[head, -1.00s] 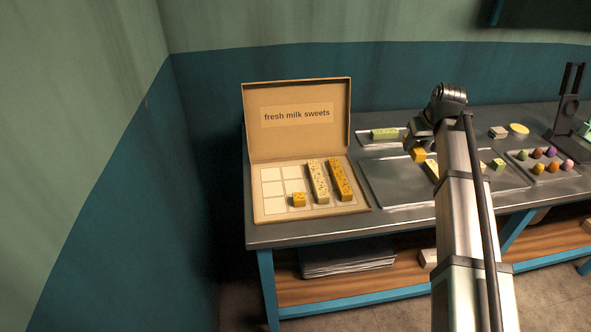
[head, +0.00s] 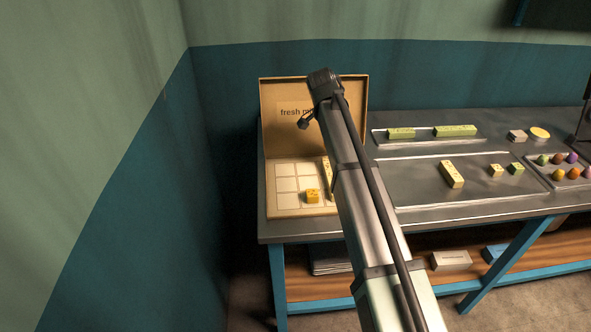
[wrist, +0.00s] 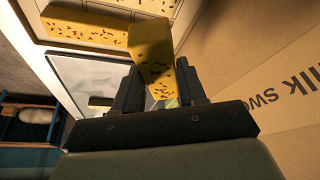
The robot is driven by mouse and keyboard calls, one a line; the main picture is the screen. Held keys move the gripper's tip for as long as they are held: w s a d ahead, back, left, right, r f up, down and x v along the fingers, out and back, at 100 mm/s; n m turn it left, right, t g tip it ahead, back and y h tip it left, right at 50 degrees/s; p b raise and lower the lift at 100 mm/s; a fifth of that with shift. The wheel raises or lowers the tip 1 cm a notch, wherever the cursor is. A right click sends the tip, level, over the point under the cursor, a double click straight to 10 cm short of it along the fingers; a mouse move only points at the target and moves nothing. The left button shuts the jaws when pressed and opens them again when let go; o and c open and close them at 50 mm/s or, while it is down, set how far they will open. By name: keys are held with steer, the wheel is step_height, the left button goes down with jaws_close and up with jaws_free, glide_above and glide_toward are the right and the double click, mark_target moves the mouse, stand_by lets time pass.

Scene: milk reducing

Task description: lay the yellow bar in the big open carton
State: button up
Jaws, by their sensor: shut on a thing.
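The big open carton (head: 264,187) stands at the table's left end, its lid (head: 278,135) upright behind it. In the wrist view the lid (wrist: 275,60) fills the right side. My gripper (wrist: 160,84) is shut on the yellow bar (wrist: 152,45), a dark-specked block, and holds it up in front of the lid. In the head view my arm hides the held bar. A pale bar (head: 328,172) is partly covered by my arm. Another yellow bar (wrist: 85,28) lies in the carton in the wrist view.
Right of the carton, a metal tray (head: 400,180) holds a pale yellow bar (head: 452,174) and small cubes. A back tray (head: 420,139) holds green bars. A further tray (head: 540,168) holds several coloured sweets. The carton's left cells (head: 286,185) are bare.

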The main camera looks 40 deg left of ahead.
steer(key=s+a+m+g+h, duration=0.1)
steer(key=s+a+m, duration=0.4)
steer(key=s+a, duration=0.4)
steer(key=shift+a+r+m+h, duration=0.3)
steer(key=shift+a+h, duration=0.1)
steer(key=shift+a, duration=0.15)
step_height(320, 180, down, 10)
steer(key=shift+s+r, duration=0.1)
steer(key=o, duration=1.1)
steer(key=shift+r, duration=0.1)
steer(key=v, duration=1.2)
